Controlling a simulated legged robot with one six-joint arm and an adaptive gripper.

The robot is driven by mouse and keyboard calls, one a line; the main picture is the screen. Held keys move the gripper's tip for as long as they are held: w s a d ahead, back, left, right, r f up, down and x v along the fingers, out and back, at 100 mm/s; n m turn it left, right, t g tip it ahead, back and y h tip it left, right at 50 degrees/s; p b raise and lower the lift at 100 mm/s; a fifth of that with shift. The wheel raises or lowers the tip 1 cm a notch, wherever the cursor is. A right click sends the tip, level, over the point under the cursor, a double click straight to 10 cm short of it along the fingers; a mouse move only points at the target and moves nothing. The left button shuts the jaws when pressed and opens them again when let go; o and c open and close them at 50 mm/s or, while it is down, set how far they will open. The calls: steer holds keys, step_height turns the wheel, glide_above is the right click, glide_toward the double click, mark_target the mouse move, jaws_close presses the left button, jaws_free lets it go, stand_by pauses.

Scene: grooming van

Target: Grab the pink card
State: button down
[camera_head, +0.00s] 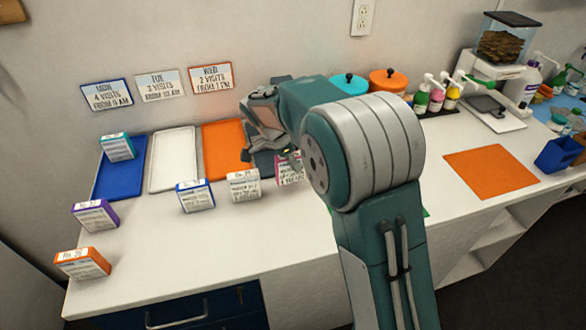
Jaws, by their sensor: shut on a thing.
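The pink card (290,172), a small upright block with a pink edge and a printed white face, is at the right end of the front row of cards. My arm partly covers its right side. My gripper (287,156) reaches down from above and is shut on the top of the pink card. The fingertips are small and partly hidden by the gripper body. I cannot tell whether the card touches the counter.
White (245,186), blue-edged (195,196), purple (95,215) and orange (83,263) cards stand left. A teal card (117,147) stands on the blue tray (121,180), beside white (173,160) and orange (223,150) trays. An orange mat (491,172) lies right.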

steer(key=s+a+r, duration=0.9)
steer(key=s+r, duration=0.1)
steer(key=shift+s, duration=0.4)
